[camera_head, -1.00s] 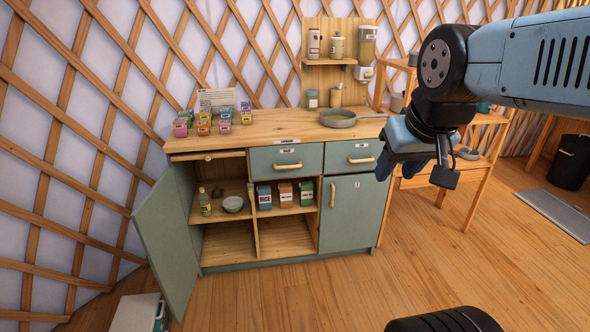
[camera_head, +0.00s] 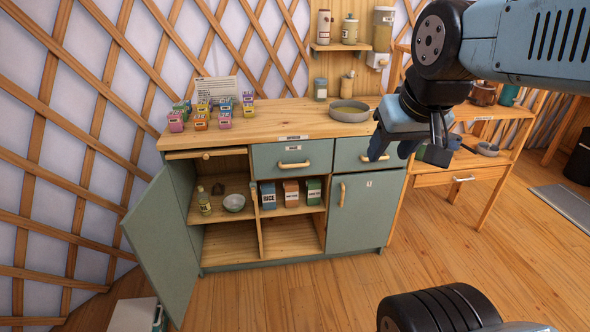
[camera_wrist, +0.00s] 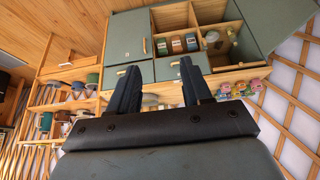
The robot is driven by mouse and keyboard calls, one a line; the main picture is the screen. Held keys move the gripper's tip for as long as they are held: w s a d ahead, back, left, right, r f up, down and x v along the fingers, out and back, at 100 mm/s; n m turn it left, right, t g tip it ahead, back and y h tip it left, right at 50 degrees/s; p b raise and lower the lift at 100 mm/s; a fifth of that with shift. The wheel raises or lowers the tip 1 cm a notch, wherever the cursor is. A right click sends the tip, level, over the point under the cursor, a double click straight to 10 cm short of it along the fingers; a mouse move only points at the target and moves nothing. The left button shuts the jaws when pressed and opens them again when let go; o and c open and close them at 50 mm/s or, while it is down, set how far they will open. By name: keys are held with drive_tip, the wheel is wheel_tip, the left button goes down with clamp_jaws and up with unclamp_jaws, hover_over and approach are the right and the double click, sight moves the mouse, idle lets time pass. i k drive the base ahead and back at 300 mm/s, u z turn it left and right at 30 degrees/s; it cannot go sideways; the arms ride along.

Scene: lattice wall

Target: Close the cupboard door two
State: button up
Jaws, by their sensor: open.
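The green cupboard (camera_head: 290,262) stands against the lattice wall. Its left door (camera_head: 162,250) is swung wide open toward me, showing the shelves inside; its number is not visible. The right door (camera_head: 366,212) is shut and bears a small label, likely "1". In the wrist view the open door (camera_wrist: 262,22) is at the top right and the shut door (camera_wrist: 126,36) at the top left. My gripper (camera_head: 410,150) is open and empty, in front of the cupboard's right side and well apart from the open door. Its two fingers (camera_wrist: 160,85) show in the wrist view.
A bottle (camera_head: 204,202), a bowl (camera_head: 234,202) and several boxes (camera_head: 291,192) stand inside. A white box (camera_head: 134,314) lies on the floor near the open door's foot.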

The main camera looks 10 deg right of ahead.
sight(154, 229)
drive_tip(key=z, duration=1.3)
drive_tip(key=k, duration=1.4)
drive_tip(key=u, duration=1.3)
drive_tip(key=i, duration=0.5)
drive_tip(key=u, duration=0.25)
